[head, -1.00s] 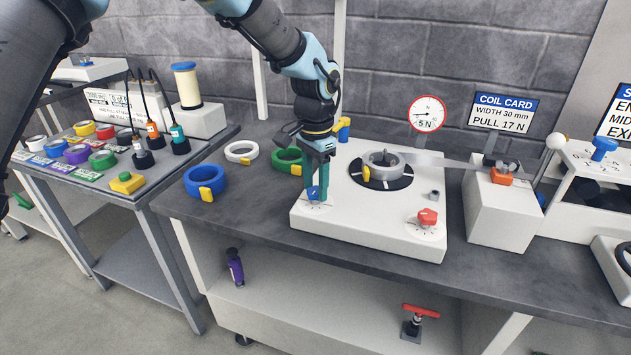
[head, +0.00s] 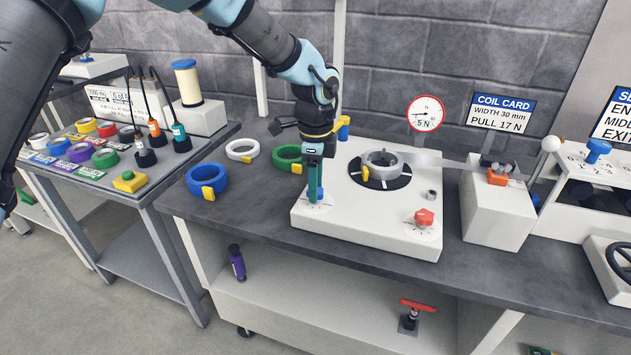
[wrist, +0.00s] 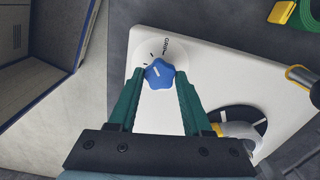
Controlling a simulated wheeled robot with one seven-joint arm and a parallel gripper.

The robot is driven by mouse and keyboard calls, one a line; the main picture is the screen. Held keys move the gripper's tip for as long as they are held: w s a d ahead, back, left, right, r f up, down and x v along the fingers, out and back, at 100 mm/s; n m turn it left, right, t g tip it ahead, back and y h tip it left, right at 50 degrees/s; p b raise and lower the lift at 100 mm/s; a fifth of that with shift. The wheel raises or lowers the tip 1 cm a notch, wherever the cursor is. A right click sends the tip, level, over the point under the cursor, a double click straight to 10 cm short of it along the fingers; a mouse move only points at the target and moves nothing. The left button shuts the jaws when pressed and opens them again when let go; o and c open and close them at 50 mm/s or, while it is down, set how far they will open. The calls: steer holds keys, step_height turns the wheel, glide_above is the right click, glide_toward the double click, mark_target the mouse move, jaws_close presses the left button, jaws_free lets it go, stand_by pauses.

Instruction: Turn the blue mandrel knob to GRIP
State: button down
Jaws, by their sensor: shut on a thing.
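The blue mandrel knob (wrist: 159,74) sits on a pale round dial near the corner of the white rack unit (head: 345,229). In the wrist view it lies between the tips of my green gripper fingers (wrist: 157,82), and my gripper is shut on it. A white mark shows on the knob's top. Dark lettering (wrist: 167,44) stands on the dial beside the knob; it is too small to read surely. In the head view my gripper (head: 315,199) points straight down at the unit's front left corner, and its fingers mostly hide the knob.
A red knob (head: 424,217) sits at the unit's front right. A grey ring on a dark disc (head: 394,184) is at its middle. Blue (head: 205,178) and green (head: 287,152) rings lie left of the unit. A strip runs right to a white block (head: 493,218).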

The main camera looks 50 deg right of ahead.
steer(key=shift+m, duration=0.6)
steer(key=shift+c, duration=1.7)
jaws_free()
step_height(320, 180, up, 11)
steer(key=b, duration=0.2)
steer(key=shift+f, duration=0.1)
